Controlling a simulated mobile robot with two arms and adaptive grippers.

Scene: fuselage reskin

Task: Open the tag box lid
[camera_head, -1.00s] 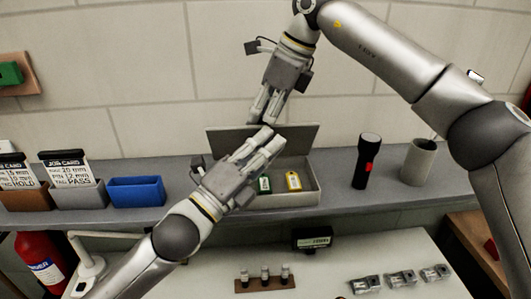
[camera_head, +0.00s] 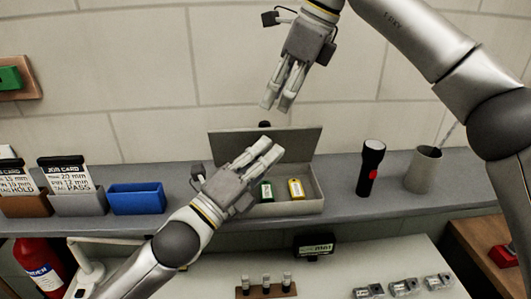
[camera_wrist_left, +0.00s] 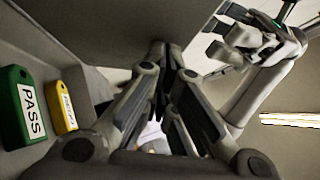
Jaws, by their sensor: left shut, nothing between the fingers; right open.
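The grey tag box (camera_head: 312,206) sits on the shelf with its lid (camera_head: 302,143) standing up, tilted back towards the wall. A green tag (camera_head: 266,190) and a yellow tag (camera_head: 296,188) lie inside; the left wrist view shows the green tag (camera_wrist_left: 27,112) reading PASS. My left gripper (camera_head: 271,148) is shut and empty, over the box in front of the lid. In the left wrist view the lid (camera_wrist_left: 105,30) is close to its fingertips; I cannot tell whether they touch. My right gripper (camera_head: 277,104) is open and empty, above the lid.
A blue bin (camera_head: 136,199) and job card holders (camera_head: 76,203) stand left of the box. A black flashlight (camera_head: 370,168) and a grey cup (camera_head: 423,170) stand to its right. A white table (camera_head: 345,268) with small parts lies below the shelf.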

